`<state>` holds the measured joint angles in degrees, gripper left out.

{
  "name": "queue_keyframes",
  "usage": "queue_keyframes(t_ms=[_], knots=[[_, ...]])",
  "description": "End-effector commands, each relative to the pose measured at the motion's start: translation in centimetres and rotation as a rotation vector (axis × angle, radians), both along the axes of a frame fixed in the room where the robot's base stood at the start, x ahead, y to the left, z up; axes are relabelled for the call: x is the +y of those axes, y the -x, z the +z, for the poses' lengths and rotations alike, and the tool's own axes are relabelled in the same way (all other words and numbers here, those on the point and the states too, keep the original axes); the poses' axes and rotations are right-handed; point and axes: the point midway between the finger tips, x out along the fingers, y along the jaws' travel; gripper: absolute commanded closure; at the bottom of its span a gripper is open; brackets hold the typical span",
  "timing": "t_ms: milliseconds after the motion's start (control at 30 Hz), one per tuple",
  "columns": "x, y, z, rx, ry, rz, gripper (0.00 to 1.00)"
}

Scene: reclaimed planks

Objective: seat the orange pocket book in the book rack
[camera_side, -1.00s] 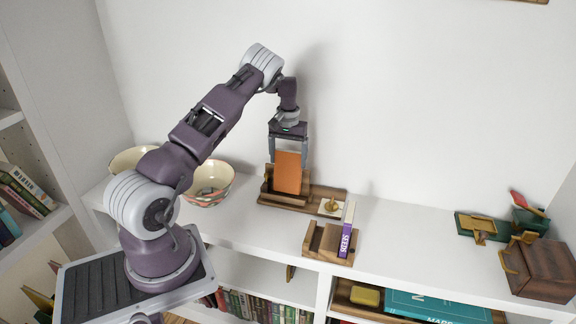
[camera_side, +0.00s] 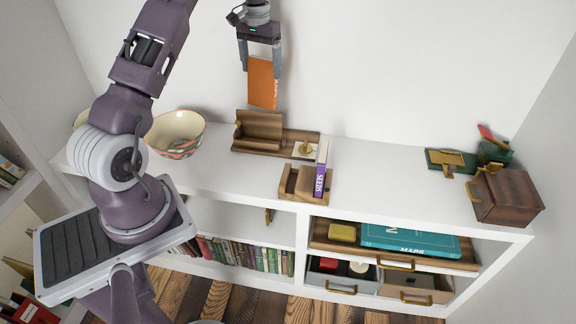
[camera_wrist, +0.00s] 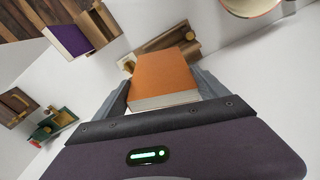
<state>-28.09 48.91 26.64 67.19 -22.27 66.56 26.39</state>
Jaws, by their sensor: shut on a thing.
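My gripper (camera_side: 260,60) is shut on the orange pocket book (camera_side: 262,85), which hangs below the fingers, slightly tilted, above the white shelf top. In the wrist view the orange book (camera_wrist: 162,75) sits between my two fingers, its pale page edge toward the camera. A small wooden rack (camera_side: 290,181) stands at the shelf's front with a purple book marked SEEDS (camera_side: 320,178) upright at its right side. The purple book also shows in the wrist view (camera_wrist: 68,42). A wooden stand with a raised back (camera_side: 259,127) lies below the held book.
A patterned bowl (camera_side: 176,135) stands left of the wooden stand. A brown wooden box (camera_side: 507,197) and green items (camera_side: 450,162) are at the far right. The shelf top between is clear.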

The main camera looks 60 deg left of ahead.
Motion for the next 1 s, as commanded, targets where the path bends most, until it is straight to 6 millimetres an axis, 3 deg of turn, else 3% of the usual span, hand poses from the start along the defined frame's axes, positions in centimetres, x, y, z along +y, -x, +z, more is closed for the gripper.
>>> queue_keyframes(t_ms=[200,300,433,567,700,1000], knots=[[-8.6,0.4,-4.8,-0.073,-0.007,-0.612,0.88],[-13.1,1.2,-6.3,-0.108,0.0,-0.903,0.88],[-17.0,2.3,-7.1,-0.137,0.012,-1.156,0.88],[-18.7,2.8,-8.0,-0.148,0.022,-1.269,0.88],[-18.9,3.0,-11.4,-0.147,0.027,-1.284,0.88],[-18.8,2.9,-16.9,-0.148,0.024,-1.28,0.88]])
